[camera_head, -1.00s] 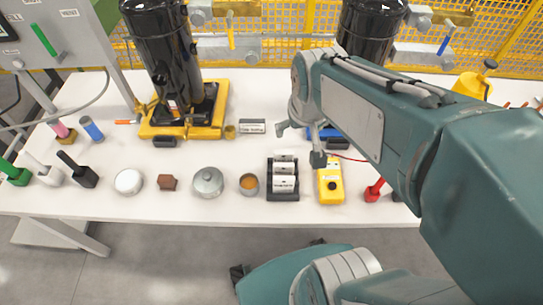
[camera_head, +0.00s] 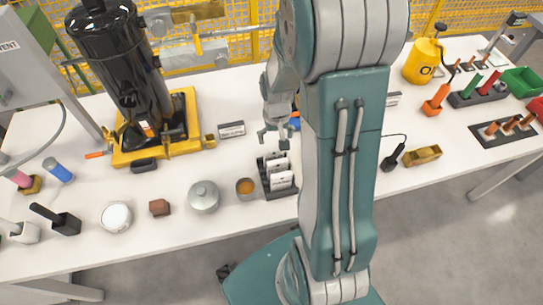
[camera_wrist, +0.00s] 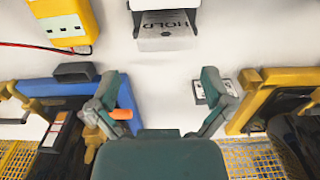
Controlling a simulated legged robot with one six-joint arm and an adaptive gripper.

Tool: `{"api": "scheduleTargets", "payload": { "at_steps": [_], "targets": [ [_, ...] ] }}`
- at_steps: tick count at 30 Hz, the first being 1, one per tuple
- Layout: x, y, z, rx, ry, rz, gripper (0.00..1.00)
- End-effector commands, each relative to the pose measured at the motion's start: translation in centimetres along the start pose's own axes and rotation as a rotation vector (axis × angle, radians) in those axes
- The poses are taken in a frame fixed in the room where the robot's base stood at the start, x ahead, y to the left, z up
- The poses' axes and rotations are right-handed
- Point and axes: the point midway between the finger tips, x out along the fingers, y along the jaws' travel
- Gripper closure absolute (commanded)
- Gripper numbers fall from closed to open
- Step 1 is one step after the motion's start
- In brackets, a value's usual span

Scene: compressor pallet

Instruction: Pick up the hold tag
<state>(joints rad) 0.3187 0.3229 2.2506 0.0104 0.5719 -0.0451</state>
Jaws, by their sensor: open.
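The hold tag (camera_wrist: 167,32) is a pale card with "HOLD" printed on it. It shows at the top middle of the wrist view, sticking out of a dark rack. In the head view, the black tag rack (camera_head: 266,184) holds several white tags near the table's front edge; which one is the hold tag cannot be read there. My gripper (camera_head: 275,138) is open and empty, just behind the rack and above the table. In the wrist view, my gripper's two fingers (camera_wrist: 160,76) are spread wide, and the tag lies beyond their tips, apart from them.
A yellow meter (camera_wrist: 65,22) stands beside the rack in the wrist view. A black compressor on a yellow base (camera_head: 196,120) is behind left.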

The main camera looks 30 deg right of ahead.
Motion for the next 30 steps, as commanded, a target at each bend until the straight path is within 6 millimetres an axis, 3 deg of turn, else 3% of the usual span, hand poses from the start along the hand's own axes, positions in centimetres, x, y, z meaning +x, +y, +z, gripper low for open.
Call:
{"api": "scheduleTargets", "payload": {
  "at_steps": [8,16,25,26,28,29,30],
  "targets": [
    [2.5,-0.8,0.3,-0.004,0.001,0.008,0.0],
    [6.3,-0.7,0.5,-0.003,0.0,0.006,0.0],
    [6.9,-0.7,0.4,-0.002,0.004,0.006,0.0],
    [6.9,-0.7,0.4,-0.003,0.004,0.006,0.04],
    [6.9,-0.7,0.4,-0.003,0.004,0.006,0.36],
    [6.9,-0.8,0.4,-0.003,0.004,0.006,0.44],
    [6.8,-0.8,0.4,-0.003,0.004,0.006,0.45]
  ]
}}
